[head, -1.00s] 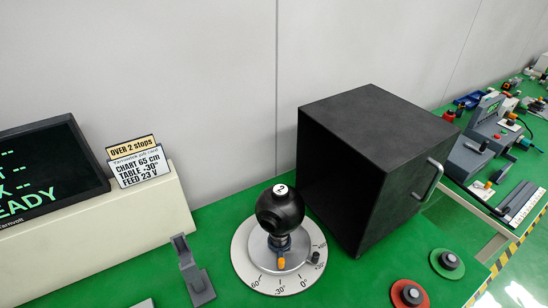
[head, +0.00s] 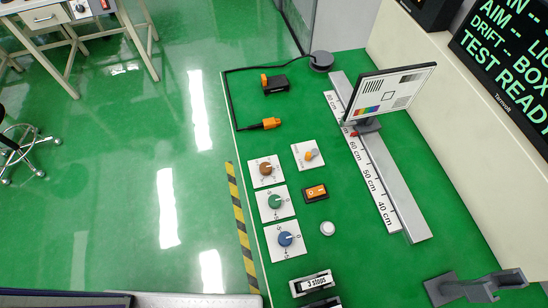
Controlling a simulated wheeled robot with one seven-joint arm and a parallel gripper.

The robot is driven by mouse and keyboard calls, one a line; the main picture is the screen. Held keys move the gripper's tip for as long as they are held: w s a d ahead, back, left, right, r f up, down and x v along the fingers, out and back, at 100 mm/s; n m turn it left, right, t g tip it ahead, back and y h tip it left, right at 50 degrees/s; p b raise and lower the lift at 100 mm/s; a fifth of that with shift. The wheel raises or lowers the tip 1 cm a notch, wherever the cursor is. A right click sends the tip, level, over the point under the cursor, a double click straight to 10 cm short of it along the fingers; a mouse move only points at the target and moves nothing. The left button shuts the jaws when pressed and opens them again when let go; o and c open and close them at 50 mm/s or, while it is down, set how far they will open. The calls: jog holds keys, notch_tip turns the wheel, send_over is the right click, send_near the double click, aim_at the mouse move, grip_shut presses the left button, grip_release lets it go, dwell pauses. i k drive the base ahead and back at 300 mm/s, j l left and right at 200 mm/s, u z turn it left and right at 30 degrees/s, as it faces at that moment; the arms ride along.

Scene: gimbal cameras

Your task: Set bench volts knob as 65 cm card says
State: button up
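The green bench top (head: 335,235) carries several knobs on white plates: a brown one (head: 265,168), a green one (head: 275,202), a blue one (head: 286,240), and a smaller orange and grey one (head: 310,155). Their labels are too small to read, so I cannot tell which is the volts knob. The test chart (head: 388,92) stands upright on a rail with a cm scale (head: 368,175), its red pointer a little beyond the 60 cm mark. The card is out of view now; the earlier view reads "CHART 65 cm, TABLE -30°, FEED 23 V". My gripper is not in view.
An orange rocker switch (head: 315,193) and a white button (head: 327,228) sit beside the knobs. A grey stand (head: 475,287) is at lower right. Green floor is open to the left.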

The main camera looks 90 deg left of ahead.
aim_at(265, 167)
jog(key=u, duration=1.85)
